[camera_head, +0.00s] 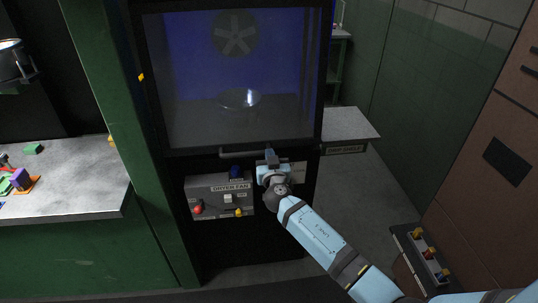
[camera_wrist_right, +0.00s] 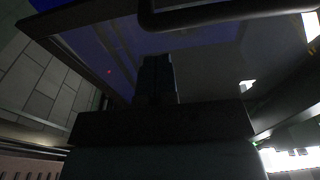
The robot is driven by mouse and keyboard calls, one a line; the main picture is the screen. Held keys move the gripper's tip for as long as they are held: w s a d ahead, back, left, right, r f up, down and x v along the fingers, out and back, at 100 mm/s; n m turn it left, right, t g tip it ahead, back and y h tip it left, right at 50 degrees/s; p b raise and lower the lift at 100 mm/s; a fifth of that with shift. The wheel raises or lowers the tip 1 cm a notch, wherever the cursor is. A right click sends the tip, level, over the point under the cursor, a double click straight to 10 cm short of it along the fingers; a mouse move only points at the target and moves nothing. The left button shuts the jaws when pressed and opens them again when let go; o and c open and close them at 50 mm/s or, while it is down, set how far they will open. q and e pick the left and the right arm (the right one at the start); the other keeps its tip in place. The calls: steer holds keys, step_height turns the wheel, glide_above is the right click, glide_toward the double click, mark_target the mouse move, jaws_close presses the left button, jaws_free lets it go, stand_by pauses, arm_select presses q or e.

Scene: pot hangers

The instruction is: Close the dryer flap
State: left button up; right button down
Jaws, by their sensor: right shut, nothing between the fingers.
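The dryer flap (camera_head: 190,75) is a dark-framed clear pane on the front of the black dryer cabinet (camera_head: 160,175). It covers the opening in the head view; I cannot tell whether it sits fully flush. Its bar handle (camera_head: 235,153) runs along the bottom edge and also shows at the top of the wrist view (camera_wrist_right: 230,17). My right gripper (camera_head: 270,155) is shut and empty, at the right end of the handle; contact cannot be told. In the wrist view its dark fingers (camera_wrist_right: 157,80) point up towards the pane. My left gripper is not in view.
A metal dish (camera_head: 239,98) shows behind the pane, below a fan (camera_head: 235,33). A "DRYER FAN" control box (camera_head: 222,200) with knobs sits below the flap. A grey shelf (camera_head: 348,128) stands right, a worktop (camera_head: 85,185) left. Open floor lies right of the cabinet.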

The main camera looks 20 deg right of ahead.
steer(key=shift+w+d+f, duration=0.2)
steer(key=shift+w+f, duration=0.5)
steer(key=shift+w, duration=0.05)
